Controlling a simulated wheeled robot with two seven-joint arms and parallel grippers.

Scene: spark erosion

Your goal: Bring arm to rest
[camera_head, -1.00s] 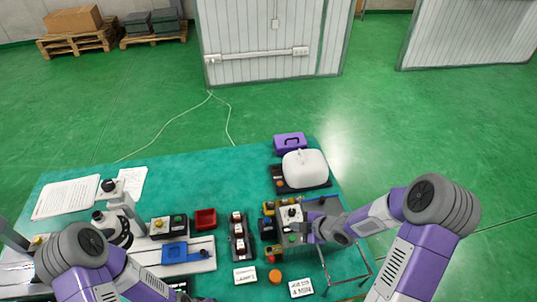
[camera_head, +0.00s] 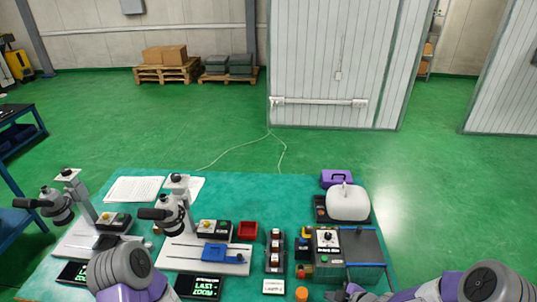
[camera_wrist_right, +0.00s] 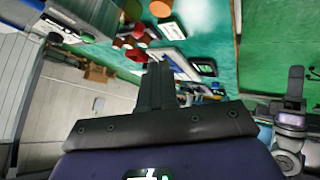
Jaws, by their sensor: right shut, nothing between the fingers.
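My right gripper (camera_head: 347,294) is at the bottom edge of the head view, at the near side of the bench and partly cut off. It is shut and empty; its closed fingers also show in the right wrist view (camera_wrist_right: 154,85). It looks apart from the grey machine box (camera_head: 362,247) with the black-knobbed control panel (camera_head: 327,239) beyond it. My right arm's purple and grey links come in at the bottom right. My left arm shows only a grey joint and purple link at the bottom left; its gripper is out of view.

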